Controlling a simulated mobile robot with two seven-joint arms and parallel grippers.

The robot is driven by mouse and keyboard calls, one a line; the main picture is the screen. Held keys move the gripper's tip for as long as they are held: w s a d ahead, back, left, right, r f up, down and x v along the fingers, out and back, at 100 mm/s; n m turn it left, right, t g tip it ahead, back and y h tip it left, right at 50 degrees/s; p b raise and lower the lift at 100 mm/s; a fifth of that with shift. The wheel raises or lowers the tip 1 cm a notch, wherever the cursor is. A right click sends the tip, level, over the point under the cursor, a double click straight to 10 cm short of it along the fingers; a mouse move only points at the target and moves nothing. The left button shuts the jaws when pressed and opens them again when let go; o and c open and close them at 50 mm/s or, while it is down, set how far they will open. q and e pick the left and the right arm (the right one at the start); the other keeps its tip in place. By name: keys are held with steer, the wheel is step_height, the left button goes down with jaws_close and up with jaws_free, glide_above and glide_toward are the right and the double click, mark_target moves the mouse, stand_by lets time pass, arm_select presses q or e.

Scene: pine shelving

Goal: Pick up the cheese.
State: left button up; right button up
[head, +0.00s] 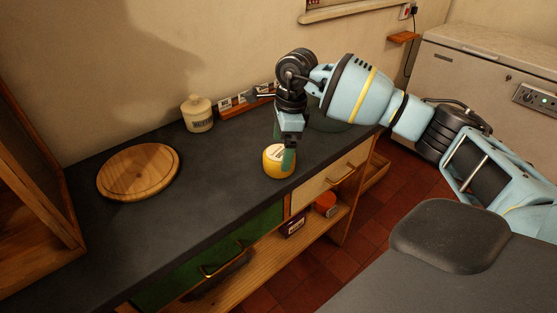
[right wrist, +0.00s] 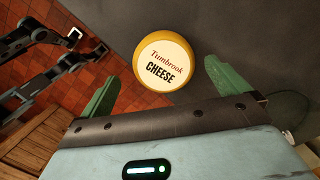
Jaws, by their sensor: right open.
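The cheese (head: 274,166) is a round yellow wheel near the counter's front edge. In the right wrist view the cheese (right wrist: 164,66) shows a pale top label reading "Tumbrook CHEESE". My right gripper (head: 286,152) points down over the cheese, and its green finger hides part of it. In the right wrist view the right gripper's green fingers (right wrist: 162,86) are spread wide and empty. The cheese lies beyond the line between them, more toward the top of the picture. I cannot tell whether a finger touches it.
On the dark counter (head: 150,235), a round wooden board (head: 138,171) lies left, with a cream lidded jar (head: 197,113) and a wooden rack (head: 247,101) behind. A wooden cabinet (head: 30,190) stands far left. A chest freezer (head: 490,70) stands right. The counter left of the cheese is clear.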

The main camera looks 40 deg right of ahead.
mark_target(279, 152)
steer(key=shift+w+a+f, duration=0.1)
steer(key=shift+w+f, duration=0.1)
steer(key=shift+f, duration=1.15)
steer(key=shift+w+a+f, duration=0.1)
steer(key=shift+w+f, duration=0.1)
steer(key=shift+f, duration=1.1)
steer(key=shift+r, duration=0.1)
steer(key=c, duration=1.4)
steer(key=shift+r, duration=0.6)
step_height(279, 152, up, 2)
steer(key=shift+r, duration=0.1)
steer(key=s+a, duration=0.2)
steer(key=s, duration=0.3)
steer(key=s+a+r, duration=0.1)
steer(key=s+a, duration=0.1)
steer(key=s, duration=0.2)
steer(key=s+a, duration=0.2)
steer(key=s, duration=0.3)
steer(key=shift+s+a+r+b, duration=0.15)
steer(key=shift+s+r+b, duration=0.1)
steer(key=shift+s+b, duration=0.1)
